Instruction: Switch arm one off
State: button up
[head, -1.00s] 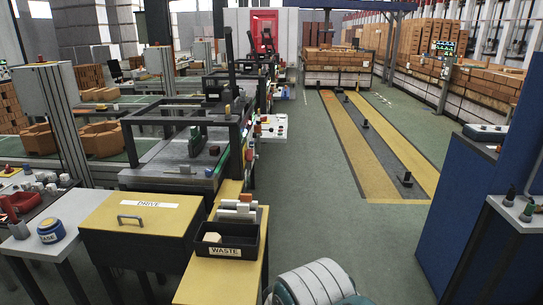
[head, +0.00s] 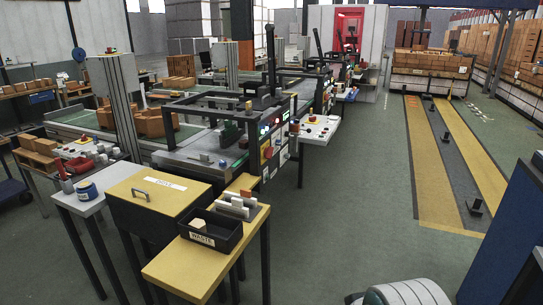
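No part marked as arm one can be read in the head view. A dark-framed machine (head: 190,99) stands left of centre, with a tall black lever-like post (head: 270,48) behind it. On its right end is an upright panel (head: 265,160) with several coloured buttons and round red parts. Which control belongs to arm one I cannot tell. My gripper is not in view.
A yellow-topped box (head: 125,198) and a yellow table (head: 165,268) with a black WASTE bin (head: 212,242) stand in front of the machine. A blue partition (head: 500,245) is at the right. Green floor (head: 350,220) is open between them.

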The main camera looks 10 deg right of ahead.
aim_at(268, 152)
jog(key=i+l+u, duration=0.15)
jog(key=i+l, duration=1.1)
jog(key=i+l+u, duration=0.2)
jog(key=i+l, duration=1.15)
